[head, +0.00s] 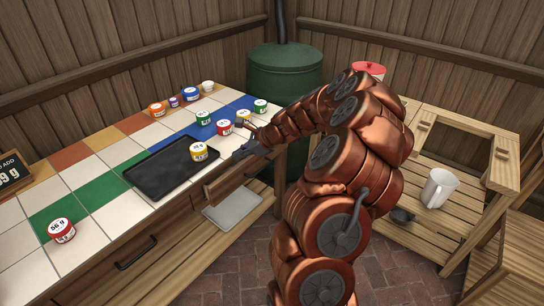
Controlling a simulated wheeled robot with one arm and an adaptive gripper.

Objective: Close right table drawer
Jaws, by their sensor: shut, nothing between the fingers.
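The right table drawer (226,187) is in the front of the tiled table, below the right end of the black tray. Its wooden front appears to stand a little out from the table; how far is hard to tell. My gripper (241,153) is shut and empty, above the table's front edge near the drawer's right part. I cannot tell whether it touches anything. My arm comes from the right and hides the area right of the drawer.
A black tray (150,176) holds a yellow-labelled tub (198,151). Several coloured tubs stand along the table's back, including a red one (224,127) near my gripper. A grey slab (232,211) lies below the drawer. A wooden stand with a white mug (439,188) is at right.

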